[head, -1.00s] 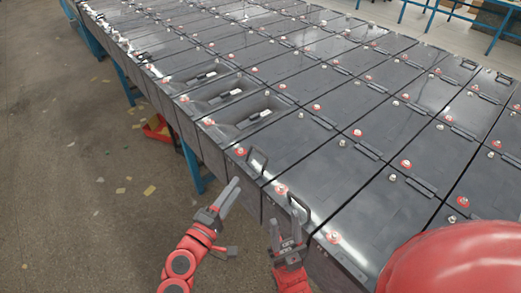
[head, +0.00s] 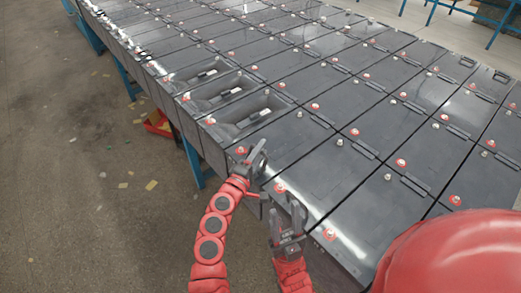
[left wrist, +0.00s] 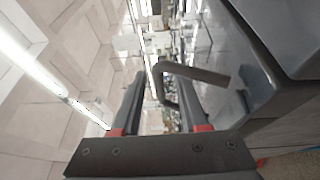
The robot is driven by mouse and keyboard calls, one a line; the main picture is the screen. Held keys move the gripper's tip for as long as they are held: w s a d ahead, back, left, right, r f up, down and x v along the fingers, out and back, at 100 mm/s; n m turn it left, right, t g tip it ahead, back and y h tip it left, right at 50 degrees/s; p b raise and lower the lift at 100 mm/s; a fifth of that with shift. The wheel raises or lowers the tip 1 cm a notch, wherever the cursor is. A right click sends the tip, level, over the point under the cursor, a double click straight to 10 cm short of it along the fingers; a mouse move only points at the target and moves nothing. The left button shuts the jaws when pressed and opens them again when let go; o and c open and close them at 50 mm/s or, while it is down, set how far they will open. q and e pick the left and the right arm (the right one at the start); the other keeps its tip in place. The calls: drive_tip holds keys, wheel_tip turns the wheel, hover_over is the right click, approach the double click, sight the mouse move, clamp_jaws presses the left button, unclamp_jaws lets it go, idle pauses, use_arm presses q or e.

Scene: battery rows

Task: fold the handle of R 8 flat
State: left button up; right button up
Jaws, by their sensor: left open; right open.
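Two black handles stand raised at the near edge of the battery row. The farther handle (left wrist: 196,72) is partly hidden by my left gripper (head: 252,166) in the head view. In the left wrist view that gripper (left wrist: 160,88) is open, with the bent handle at its fingertips, near the right finger; I cannot tell whether they touch. The nearer handle (head: 300,212) stands up beside my right gripper (head: 286,226), whose fingers are open around or just beside its base. No label shows which handle is R 8.
Grey-black batteries (head: 290,140) with red and silver terminals fill the long table. Several batteries farther along have open recesses (head: 248,115). My red body part covers the lower right.

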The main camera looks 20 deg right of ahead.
use_arm(q)
drive_tip(key=shift+c, duration=0.3)
clamp_jaws()
drive_tip(key=shift+w+d+r+p, duration=0.1)
drive_tip(key=shift+r+p, duration=0.05)
drive_tip(key=shift+p, duration=0.3)
drive_tip(key=g+y+p, duration=0.1)
drive_tip(key=p, duration=0.3)
drive_tip(key=d+m+y+p, duration=0.1)
drive_tip(key=p, duration=0.3)
drive_tip(key=g+y+p, duration=0.1)
drive_tip(key=p, duration=0.3)
drive_tip(key=shift+w+d+f+g, duration=0.25)
drive_tip(key=shift+d+f+g, duration=0.05)
drive_tip(key=shift+d+f, duration=0.1)
drive_tip(key=shift+f+m+y+p, duration=0.2)
drive_tip(key=shift+m+y+p, duration=0.1)
drive_tip(key=shift+p, duration=0.1)
drive_tip(key=shift+w+d+f, duration=0.1)
drive_tip(key=shift+d+f, duration=0.05)
drive_tip(key=shift+f, duration=0.15)
drive_tip(key=shift+w+d+f+m+g+y, duration=0.1)
drive_tip(key=shift+d+f+m+g+y, duration=0.15)
drive_tip(key=shift+f+g+y, duration=0.45)
drive_tip(key=shift+r, duration=0.15)
